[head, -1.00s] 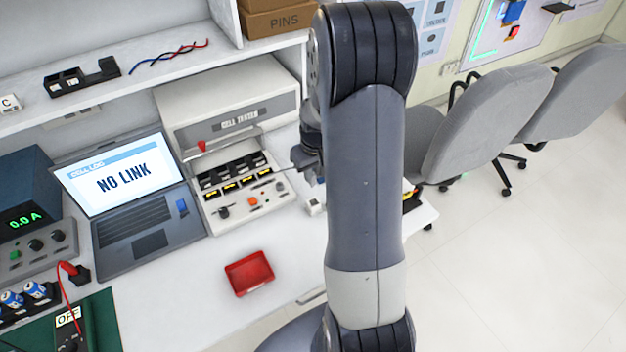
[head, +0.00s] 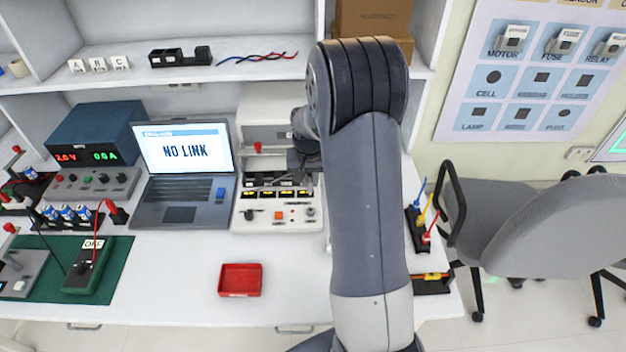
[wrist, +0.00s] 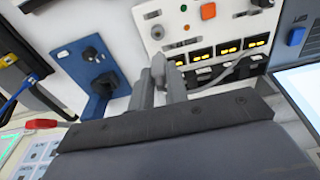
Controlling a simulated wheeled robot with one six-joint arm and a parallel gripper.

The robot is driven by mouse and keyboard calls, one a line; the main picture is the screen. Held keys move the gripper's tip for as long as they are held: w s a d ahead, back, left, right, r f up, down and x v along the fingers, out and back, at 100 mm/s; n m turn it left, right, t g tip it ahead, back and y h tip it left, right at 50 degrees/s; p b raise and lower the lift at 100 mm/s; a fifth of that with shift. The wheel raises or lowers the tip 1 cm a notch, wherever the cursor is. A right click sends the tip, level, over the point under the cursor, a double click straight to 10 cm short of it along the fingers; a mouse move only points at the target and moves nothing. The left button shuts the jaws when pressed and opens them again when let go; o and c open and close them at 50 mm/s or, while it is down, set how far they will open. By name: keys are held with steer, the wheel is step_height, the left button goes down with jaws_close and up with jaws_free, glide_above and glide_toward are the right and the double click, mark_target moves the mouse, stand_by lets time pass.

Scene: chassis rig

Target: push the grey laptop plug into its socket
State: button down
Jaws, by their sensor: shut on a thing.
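My gripper (wrist: 162,88) is shut on a small grey piece, which looks like the grey laptop plug (wrist: 158,66). A grey cable (wrist: 228,74) runs from near the fingers towards the laptop side. In the head view my gripper (head: 303,163) is at the right side of the cell tester (head: 277,208), partly behind my arm; the plug cannot be made out there. The laptop (head: 182,172) stands open left of the tester and reads NO LINK. I cannot tell which opening is the plug's socket or whether the plug touches it.
A blue plate with black fittings (wrist: 92,78) lies beside the gripper in the wrist view. A red tray (head: 240,280) sits on the bench front, with clear white bench around it. Coloured connectors (head: 422,225) stand at the right edge. Chairs (head: 530,215) are beyond.

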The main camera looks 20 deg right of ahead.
mark_target(310, 192)
stand_by(0.3)
steer(key=shift+f+b, duration=2.35)
steer(key=shift+f, duration=0.55)
steer(key=shift+f+b, duration=1.25)
steer(key=shift+f, duration=0.1)
steer(key=c, duration=1.3)
jaws_free()
steer(key=shift+r, duration=0.15)
step_height(310, 192, up, 10)
steer(key=s, duration=0.1)
steer(key=shift+a+r, duration=0.25)
steer(key=shift+a, duration=0.05)
steer(key=shift+s, duration=0.1)
